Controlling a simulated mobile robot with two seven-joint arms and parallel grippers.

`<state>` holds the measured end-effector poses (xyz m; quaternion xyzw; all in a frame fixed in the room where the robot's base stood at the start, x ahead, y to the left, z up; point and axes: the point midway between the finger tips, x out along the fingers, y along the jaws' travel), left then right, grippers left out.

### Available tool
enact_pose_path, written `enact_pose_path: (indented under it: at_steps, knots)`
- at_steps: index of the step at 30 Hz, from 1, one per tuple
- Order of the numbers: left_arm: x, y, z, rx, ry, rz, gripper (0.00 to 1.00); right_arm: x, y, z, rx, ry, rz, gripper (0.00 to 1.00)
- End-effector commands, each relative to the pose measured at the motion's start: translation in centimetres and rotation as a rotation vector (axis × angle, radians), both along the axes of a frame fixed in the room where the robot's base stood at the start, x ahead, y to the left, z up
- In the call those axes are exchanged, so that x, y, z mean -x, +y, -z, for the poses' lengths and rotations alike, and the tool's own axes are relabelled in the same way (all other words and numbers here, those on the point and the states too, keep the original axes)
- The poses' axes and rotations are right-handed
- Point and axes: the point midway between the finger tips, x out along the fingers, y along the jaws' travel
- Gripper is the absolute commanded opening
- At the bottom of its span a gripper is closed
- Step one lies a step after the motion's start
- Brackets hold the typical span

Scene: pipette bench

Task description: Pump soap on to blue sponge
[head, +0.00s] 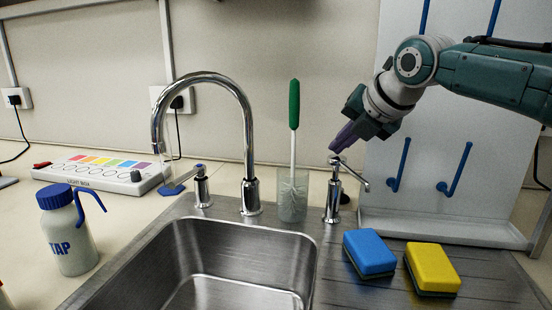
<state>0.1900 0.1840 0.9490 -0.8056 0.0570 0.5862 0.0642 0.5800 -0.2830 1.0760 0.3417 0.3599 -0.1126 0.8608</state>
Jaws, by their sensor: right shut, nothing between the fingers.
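The blue sponge (369,252), dark on its underside, lies flat on the steel drainboard right of the sink. A chrome soap pump (333,200) stands upright behind it, at the sink's back right corner, with its thin spout pointing right and slightly down. My right gripper (340,144) comes in from the upper right. Its purple fingers are shut and empty, pointing down and left just over the pump's head. I cannot tell whether they touch it. No soap shows on the blue sponge. My left gripper is not in view.
A yellow sponge (432,268) lies right of the blue one. A glass with a green-handled brush (293,195) stands close left of the pump. The arched faucet (250,190) and steel sink (235,245) are in the middle. A white wash bottle (70,245) stands at left.

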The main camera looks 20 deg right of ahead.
Motion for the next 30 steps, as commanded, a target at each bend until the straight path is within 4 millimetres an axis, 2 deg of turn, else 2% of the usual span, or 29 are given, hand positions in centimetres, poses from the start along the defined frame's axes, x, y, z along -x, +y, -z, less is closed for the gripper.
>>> enact_pose_path:
  at_steps: [16, 24, 30]
  knots:
    - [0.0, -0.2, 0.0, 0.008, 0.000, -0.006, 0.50, 0.0, 0.0, 0.1, 0.000, 0.001, 0.000, 0.00]
    - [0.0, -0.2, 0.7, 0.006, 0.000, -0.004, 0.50, 0.0, 0.0, 1.0, 0.000, 0.001, 0.000, 0.00]
    - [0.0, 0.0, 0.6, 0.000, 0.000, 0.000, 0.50, 0.1, 0.0, 1.0, 0.000, 0.002, -0.001, 0.00]
